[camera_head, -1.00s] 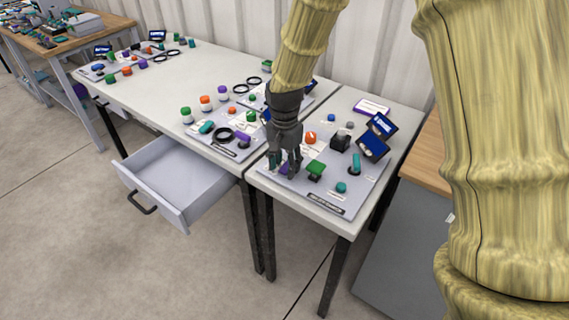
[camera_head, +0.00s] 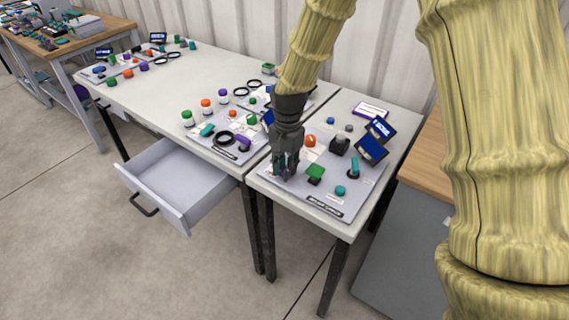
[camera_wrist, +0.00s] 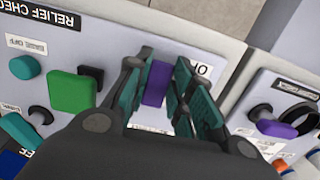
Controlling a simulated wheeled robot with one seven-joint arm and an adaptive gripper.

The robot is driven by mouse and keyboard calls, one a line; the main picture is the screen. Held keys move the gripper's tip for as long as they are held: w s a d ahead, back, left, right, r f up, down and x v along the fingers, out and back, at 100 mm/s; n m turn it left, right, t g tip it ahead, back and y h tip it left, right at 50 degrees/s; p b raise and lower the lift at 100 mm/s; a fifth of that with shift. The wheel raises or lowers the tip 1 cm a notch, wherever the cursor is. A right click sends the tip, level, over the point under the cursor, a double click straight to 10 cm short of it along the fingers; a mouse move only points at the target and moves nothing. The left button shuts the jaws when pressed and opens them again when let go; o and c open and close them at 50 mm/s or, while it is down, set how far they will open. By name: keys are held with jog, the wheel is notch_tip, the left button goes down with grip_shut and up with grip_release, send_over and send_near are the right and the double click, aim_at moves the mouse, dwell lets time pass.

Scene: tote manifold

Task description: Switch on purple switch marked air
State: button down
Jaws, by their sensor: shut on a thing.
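A purple switch (camera_wrist: 157,82) stands on the panel at the right-hand table, between my fingers in the wrist view. My gripper (camera_head: 285,174) reaches down to the panel's left front, left of the green square knob (camera_head: 315,172). The fingers are shut on the purple switch, one on each side of it. A white label (camera_wrist: 202,71) beside it is partly covered, so its full text cannot be read. In the head view my fingers hide the switch. No "air" marking is legible.
The panel (camera_head: 330,204) also bears a teal button (camera_head: 340,190), an orange knob (camera_head: 310,141), a black block and tilted blue screens (camera_head: 371,147). Another purple switch (camera_head: 243,142) is on the neighbouring panel. An open drawer (camera_head: 180,180) juts from the left table.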

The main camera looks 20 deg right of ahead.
jog(key=shift+w+d+r+g+y+p, duration=0.15)
jog(key=shift+g+y+p, duration=0.3)
jog(key=shift+p, duration=0.55)
jog(key=shift+w+d+r+g+y+p, duration=0.15)
jog(key=shift+g+y+p, duration=0.3)
jog(key=shift+p, duration=0.5)
jog(key=shift+d+f+g+y+p, duration=0.15)
jog(key=shift+g+y+p, duration=0.25)
jog(key=shift+y+p, duration=0.35)
jog(key=c, duration=1.2)
grip_release()
jog(key=shift+c, duration=0.2)
jog(key=v, duration=1.2)
